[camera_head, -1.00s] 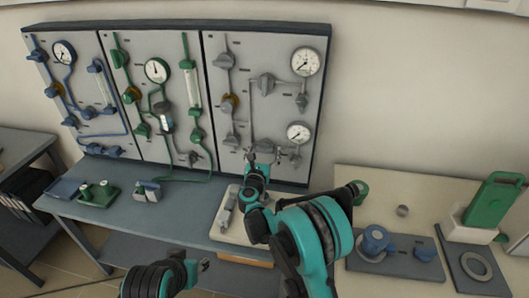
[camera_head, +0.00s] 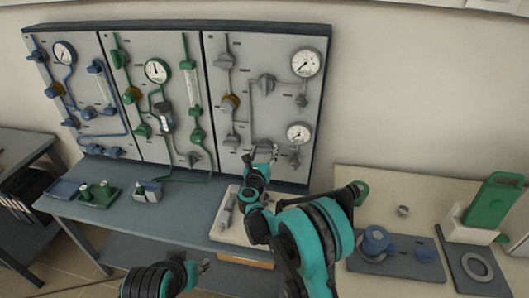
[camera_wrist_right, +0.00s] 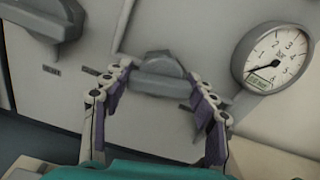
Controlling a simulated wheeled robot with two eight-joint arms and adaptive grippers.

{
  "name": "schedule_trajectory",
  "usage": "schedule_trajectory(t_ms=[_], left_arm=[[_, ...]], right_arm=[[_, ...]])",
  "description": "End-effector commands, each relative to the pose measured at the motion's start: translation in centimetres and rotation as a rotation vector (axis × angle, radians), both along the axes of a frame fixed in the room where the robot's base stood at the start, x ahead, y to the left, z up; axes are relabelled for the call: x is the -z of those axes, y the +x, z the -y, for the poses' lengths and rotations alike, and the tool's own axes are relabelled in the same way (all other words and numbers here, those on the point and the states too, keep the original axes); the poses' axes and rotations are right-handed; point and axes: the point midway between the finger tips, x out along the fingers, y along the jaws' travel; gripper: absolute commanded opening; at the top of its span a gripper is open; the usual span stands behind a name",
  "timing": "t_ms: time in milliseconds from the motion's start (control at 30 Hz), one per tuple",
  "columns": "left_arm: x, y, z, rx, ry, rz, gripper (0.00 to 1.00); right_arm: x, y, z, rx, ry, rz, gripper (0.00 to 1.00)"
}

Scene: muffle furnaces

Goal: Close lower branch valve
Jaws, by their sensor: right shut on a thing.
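The lower branch valve is a grey knob (camera_wrist_right: 158,68) on the right grey panel, left of the lower gauge. In the right wrist view it lies between the two fingertips of my right gripper (camera_wrist_right: 160,80). In the head view my right gripper (camera_head: 262,158) is at the lower part of that panel and covers most of the knob. The fingers are shut on the knob's sides. My left gripper (camera_head: 199,268) is low in the head view, away from the panel, too small to read its jaws.
The upper branch valve (camera_head: 266,83) sits above, near the upper gauge (camera_head: 306,63). The lower gauge (camera_head: 298,132) is close to the right of my gripper. A pale tray (camera_head: 229,229) lies on the bench below. Blue and green panels stand to the left.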

Motion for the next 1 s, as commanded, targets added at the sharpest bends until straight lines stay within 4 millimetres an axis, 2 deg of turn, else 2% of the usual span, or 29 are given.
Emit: schedule_trajectory(t_ms=[1000], left_arm=[[0.86, 0.00, 0.00, 0.000, 0.000, 0.000, 0.40]], right_arm=[[0.08, 0.05, -0.12, 0.000, -0.939, -0.186, 0.29]])
